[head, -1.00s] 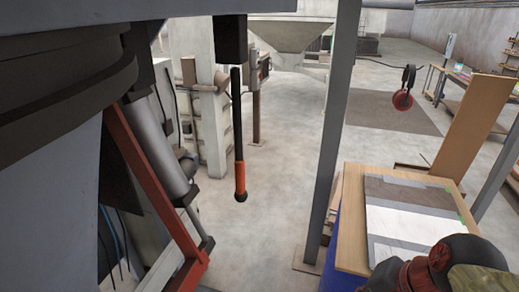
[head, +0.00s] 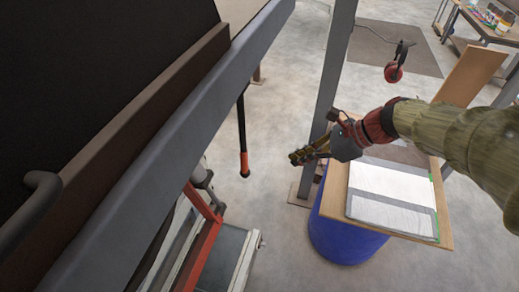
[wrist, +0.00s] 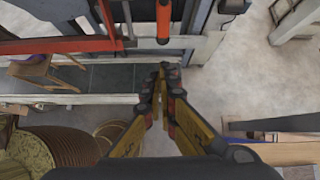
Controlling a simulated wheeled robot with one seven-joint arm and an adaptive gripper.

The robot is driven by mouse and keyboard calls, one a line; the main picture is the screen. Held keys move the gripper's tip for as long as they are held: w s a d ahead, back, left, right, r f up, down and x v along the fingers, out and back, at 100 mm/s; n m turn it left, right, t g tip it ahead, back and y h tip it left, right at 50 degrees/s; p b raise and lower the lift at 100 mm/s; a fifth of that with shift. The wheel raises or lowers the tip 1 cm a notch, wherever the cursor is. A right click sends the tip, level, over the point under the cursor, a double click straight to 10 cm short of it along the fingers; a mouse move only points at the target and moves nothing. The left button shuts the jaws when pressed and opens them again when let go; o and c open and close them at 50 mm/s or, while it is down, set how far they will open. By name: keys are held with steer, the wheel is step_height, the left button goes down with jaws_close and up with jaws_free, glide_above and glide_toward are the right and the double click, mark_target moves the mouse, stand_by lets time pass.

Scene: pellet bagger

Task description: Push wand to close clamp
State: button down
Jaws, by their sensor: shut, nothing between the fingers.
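The wand (head: 241,130) is a thin black rod with an orange grip and a dark tip. It hangs down from behind the grey beam in the head view, with its upper end hidden. Its orange end (wrist: 163,22) shows at the top of the wrist view, beyond my fingertips. My gripper (head: 294,158) is right of the wand in the head view, apart from it, pointing toward it. In the wrist view my gripper (wrist: 163,72) has its yellow fingers together and empty. I cannot make out the clamp for certain.
A grey beam (head: 180,140) of the machine fills the left of the head view, with a red frame (head: 208,235) below it. A grey post (head: 322,125) stands close behind my gripper. A board with papers (head: 392,195) sits over a blue drum (head: 345,238).

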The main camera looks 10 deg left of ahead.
steer(key=shift+w+a+r+m, duration=0.15)
steer(key=shift+w+r+m, duration=0.1)
steer(key=shift+m, duration=0.05)
steer(key=p, duration=0.1)
glide_toward(247, 169)
step_height(247, 169, down, 3)
steer(key=d, duration=0.1)
steer(key=a, duration=0.1)
steer(key=a+p, duration=0.1)
steer(key=a, duration=0.2)
steer(key=shift+w+f+p, duration=0.25)
steer(key=shift+w+p, duration=0.05)
